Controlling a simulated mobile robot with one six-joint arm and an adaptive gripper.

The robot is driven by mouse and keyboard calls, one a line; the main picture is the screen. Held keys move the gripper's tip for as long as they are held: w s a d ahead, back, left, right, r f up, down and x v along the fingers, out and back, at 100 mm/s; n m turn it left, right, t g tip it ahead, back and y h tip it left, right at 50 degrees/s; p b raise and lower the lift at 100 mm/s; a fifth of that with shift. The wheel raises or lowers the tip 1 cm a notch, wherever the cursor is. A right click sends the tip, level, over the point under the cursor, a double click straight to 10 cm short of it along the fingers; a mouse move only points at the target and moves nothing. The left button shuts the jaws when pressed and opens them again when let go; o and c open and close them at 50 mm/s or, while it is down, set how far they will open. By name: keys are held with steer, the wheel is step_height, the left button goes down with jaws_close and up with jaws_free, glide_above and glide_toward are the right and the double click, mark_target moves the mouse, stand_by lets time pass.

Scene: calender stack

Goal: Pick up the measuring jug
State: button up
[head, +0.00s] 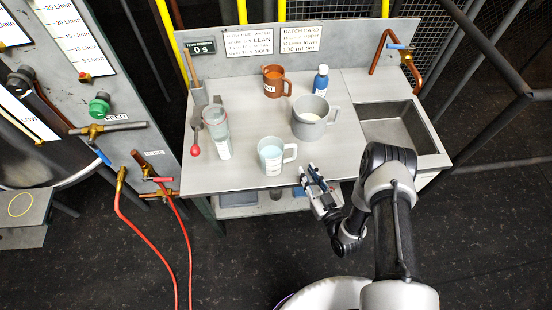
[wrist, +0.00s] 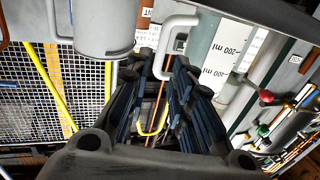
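The measuring jug (head: 270,157) is a clear jug with a white handle on its right side. It stands upright near the front edge of the steel worktop (head: 240,182). My gripper (head: 309,174) is open and empty, just right of and in front of the jug. In the wrist view the open fingers (wrist: 160,65) point toward the jug's handle (wrist: 163,45), which shows just beyond and between the tips; I cannot tell whether they touch. The jug's body (wrist: 203,38) shows beside the handle, partly behind a finger.
A grey mug (head: 310,120) stands behind the jug, also close in the wrist view (wrist: 104,28). A clear cylinder (head: 217,135), a red spoon (head: 195,141), a brown mug (head: 275,82) and a blue bottle (head: 321,80) are around it. A sink (head: 405,127) is at right.

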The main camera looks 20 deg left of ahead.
mark_target(295, 154)
steer(key=b+x, duration=0.1)
steer(key=x, duration=0.4)
steer(key=shift+w+a, duration=0.1)
steer(key=shift+a, duration=0.05)
steer(key=b+x, duration=0.1)
steer(key=x, duration=0.4)
steer(key=shift+r, duration=0.1)
steer(key=shift+c, duration=0.3)
jaws_close()
